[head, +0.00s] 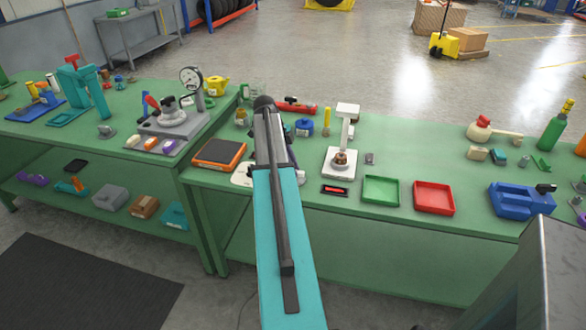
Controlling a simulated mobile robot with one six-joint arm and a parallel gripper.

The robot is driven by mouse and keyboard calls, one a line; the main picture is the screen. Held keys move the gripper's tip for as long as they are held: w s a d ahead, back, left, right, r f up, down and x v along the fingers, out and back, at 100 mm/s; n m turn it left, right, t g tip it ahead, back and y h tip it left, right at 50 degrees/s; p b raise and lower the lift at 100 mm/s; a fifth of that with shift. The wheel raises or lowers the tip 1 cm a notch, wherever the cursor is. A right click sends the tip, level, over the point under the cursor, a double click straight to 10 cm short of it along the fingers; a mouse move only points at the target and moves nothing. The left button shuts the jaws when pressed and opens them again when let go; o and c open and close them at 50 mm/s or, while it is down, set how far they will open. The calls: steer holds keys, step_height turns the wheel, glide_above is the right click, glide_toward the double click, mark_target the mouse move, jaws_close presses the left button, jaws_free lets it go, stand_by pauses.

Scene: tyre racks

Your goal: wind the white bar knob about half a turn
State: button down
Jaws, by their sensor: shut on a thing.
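My teal and dark grey arm runs up the middle of the head view and covers part of the right-hand green bench (330,205). My gripper is hidden behind the arm, so neither its fingers nor what is between them shows. The edge of a white piece (241,177) shows on the bench just left of the arm, mostly covered. I cannot tell whether it belongs to the white bar knob. No bar knob can be made out, and its angle cannot be seen.
Left of the arm lies an orange-framed dark plate (219,154). To the right are a white stand (341,165), a green tray (381,190), a red tray (434,197) and a blue case (520,200). A dial gauge (191,78) stands on the left bench.

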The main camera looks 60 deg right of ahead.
steer(key=c, duration=1.7)
jaws_free()
steer(key=shift+o, duration=0.2)
steer(key=b+v, duration=0.1)
steer(key=v, duration=1.2)
steer(key=shift+w+r+b, duration=0.15)
steer(key=shift+r+b, duration=0.2)
steer(key=shift+a, duration=0.1)
